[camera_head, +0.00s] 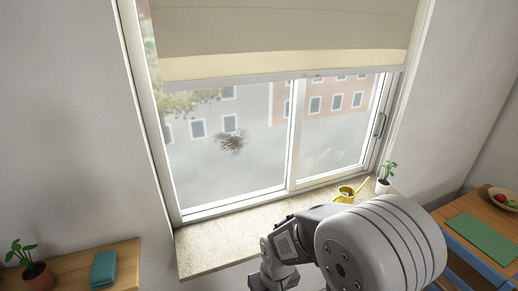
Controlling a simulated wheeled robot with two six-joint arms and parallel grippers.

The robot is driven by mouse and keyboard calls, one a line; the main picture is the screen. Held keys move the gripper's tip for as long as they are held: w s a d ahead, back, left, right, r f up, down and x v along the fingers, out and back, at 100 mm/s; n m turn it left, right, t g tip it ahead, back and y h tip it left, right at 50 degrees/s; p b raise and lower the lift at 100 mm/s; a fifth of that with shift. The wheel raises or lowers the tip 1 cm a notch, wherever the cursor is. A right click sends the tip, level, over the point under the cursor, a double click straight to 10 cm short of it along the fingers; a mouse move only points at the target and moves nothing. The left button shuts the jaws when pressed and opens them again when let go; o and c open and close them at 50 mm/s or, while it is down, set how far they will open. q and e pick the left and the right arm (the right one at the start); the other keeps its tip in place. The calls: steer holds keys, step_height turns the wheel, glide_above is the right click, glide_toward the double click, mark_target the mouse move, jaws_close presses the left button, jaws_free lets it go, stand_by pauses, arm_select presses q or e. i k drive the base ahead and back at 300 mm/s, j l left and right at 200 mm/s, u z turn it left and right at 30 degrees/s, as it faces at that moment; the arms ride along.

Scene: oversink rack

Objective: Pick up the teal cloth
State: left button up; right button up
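A folded teal cloth (104,268) lies flat on a small wooden table at the lower left, close to a potted plant. It is fully in view, and nothing touches it from above. One arm of mine, which seems to be the right one, fills the lower right middle. Its dark far end (273,281) runs to the bottom edge of the picture, well to the right of the cloth. No fingertips show there, so I cannot see whether that gripper is open or shut. My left gripper is not in view.
The wooden table (65,284) also bears a potted plant (33,270). At right, a table carries a green mat (482,238) and a fruit bowl (503,198).

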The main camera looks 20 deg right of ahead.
mark_target(103, 274)
steer(key=i+z, duration=0.15)
steer(key=i, duration=0.25)
steer(key=k+u, duration=0.1)
steer(key=u, duration=1)
